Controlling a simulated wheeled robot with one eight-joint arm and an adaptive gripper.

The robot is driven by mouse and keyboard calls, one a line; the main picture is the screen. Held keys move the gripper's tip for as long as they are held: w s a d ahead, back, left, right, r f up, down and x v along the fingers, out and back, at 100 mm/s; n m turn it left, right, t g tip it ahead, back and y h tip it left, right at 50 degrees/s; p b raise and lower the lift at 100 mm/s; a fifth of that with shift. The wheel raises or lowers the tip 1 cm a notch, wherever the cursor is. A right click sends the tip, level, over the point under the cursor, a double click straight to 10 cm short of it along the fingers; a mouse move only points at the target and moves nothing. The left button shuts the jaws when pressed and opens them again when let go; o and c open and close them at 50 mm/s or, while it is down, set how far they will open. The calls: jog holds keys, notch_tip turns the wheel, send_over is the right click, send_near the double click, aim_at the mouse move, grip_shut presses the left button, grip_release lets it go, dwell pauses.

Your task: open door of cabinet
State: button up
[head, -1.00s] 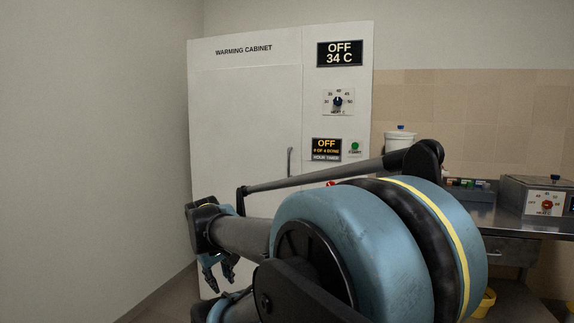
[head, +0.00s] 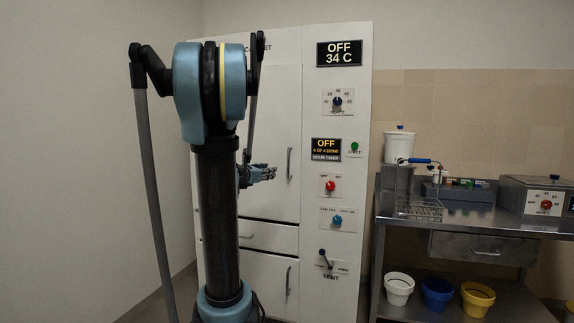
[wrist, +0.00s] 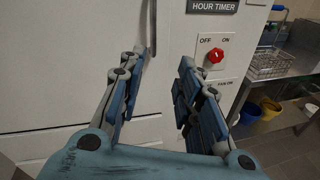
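The white warming cabinet (head: 350,60) stands against the back wall. Its tall upper door (head: 275,100) is shut, with a vertical bar handle (head: 290,163) near the door's right edge. The wrist view shows the lower part of this handle (wrist: 153,30) at the top, beyond my left finger. My gripper (head: 272,174) is in front of the door, to the left of the handle in the head view. In the wrist view my gripper (wrist: 155,85) has its fingers spread apart with nothing between them. My arm hides the left part of the door in the head view.
A control panel with a red knob (head: 330,186) and vent lever (head: 325,260) runs right of the door. Below are a drawer (head: 268,237) and a lower door (head: 268,285). A steel bench (head: 455,225) stands right, with several pots beneath.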

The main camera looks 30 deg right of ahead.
jog(key=w+d+r+n, duration=0.1)
jog(key=w+d+n, duration=0.1)
send_over(288, 174)
jog(key=shift+w+d+r+n+t+h, duration=0.2)
jog(key=shift+w+d+n+t+h, duration=0.1)
jog(key=shift+w+t+h, duration=0.1)
dwell(0.4)
jog(key=shift+a, duration=0.1)
grip_shut()
